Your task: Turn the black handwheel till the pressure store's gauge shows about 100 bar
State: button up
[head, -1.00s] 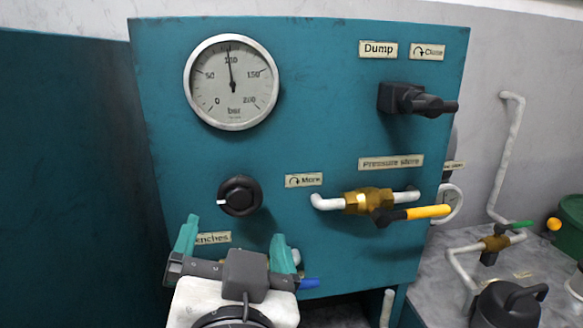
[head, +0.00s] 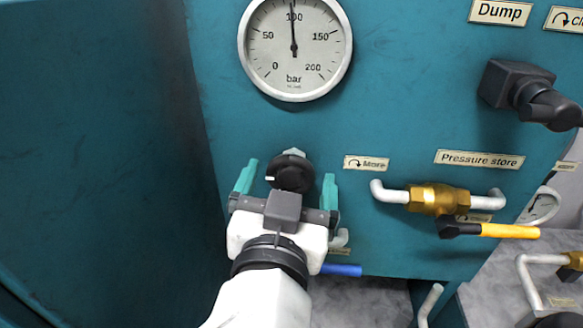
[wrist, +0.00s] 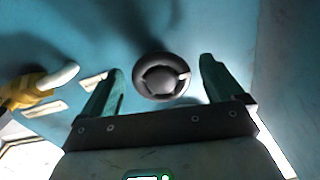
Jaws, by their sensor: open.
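The black handwheel (head: 290,172) sits on the teal panel, left of the "More" label; its white mark points left. My gripper (head: 287,176) is open in front of it, one teal finger on each side. In the wrist view the handwheel (wrist: 160,78) lies between the open fingers (wrist: 161,68), with gaps on both sides; I see no contact. The large dial gauge (head: 280,70) above reads about 100 bar.
Right of the handwheel, a brass valve (head: 436,198) with a yellow lever (head: 510,231) sits below the "Pressure store" label (head: 480,159). A black dump valve (head: 525,95) juts out at upper right. A blue lever (head: 341,270) is low, right of my gripper. The panel's left side is bare.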

jog(key=shift+w, duration=0.8)
jog(key=c, duration=1)
jog(key=shift+o, duration=0.2)
jog(key=shift+f, duration=0.1)
jog(key=shift+b, duration=0.65)
jog(key=o, duration=1)
jog(key=shift+c, duration=0.2)
